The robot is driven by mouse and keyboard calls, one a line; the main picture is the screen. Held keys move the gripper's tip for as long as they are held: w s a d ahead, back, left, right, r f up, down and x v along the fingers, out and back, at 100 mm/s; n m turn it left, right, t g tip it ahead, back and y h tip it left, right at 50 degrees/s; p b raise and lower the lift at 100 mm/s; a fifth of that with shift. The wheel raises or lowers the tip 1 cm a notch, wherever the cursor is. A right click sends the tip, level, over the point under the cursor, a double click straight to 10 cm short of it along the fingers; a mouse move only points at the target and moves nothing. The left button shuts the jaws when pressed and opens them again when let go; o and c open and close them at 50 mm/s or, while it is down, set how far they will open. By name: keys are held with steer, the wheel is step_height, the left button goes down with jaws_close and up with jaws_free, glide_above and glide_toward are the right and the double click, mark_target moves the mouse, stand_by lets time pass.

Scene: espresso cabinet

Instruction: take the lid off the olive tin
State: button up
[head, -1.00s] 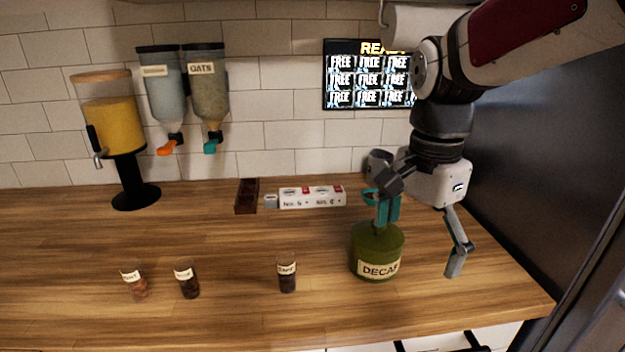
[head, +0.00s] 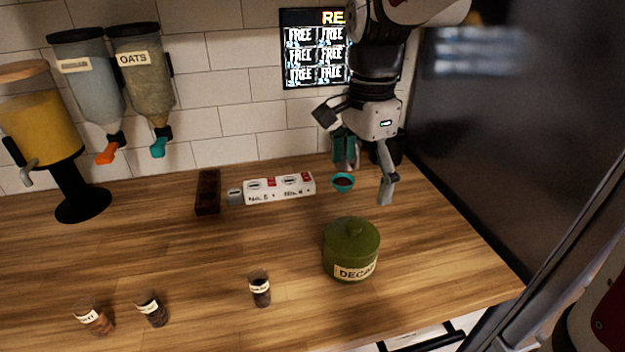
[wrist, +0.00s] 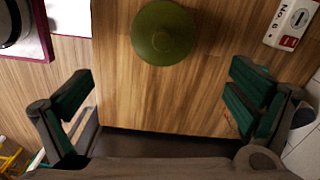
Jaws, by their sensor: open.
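The olive tin (head: 350,264) stands upright on the wooden counter, with a cream label that reads "DECAF" or similar. In the wrist view the lid (wrist: 163,32) shows from above at the top centre. My gripper (head: 366,174) is open and empty, pointing down behind and above the tin, apart from it. In the wrist view my gripper (wrist: 158,92) has its two fingers spread wide at left and right.
A teal-rimmed cup with dark contents (head: 343,182) and a white strip with red switches (head: 280,187) stand behind the tin. Several small labelled jars, among them one jar (head: 260,290), stand left of it. A dark cabinet wall (head: 480,130) bounds the right side.

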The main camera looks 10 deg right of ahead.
mark_target(353, 224)
steer(key=f, duration=1.3)
steer(key=shift+w+a+f, duration=0.15)
steer(key=shift+w+f, duration=0.1)
steer(key=shift+f, duration=0.15)
steer(key=c, duration=0.6)
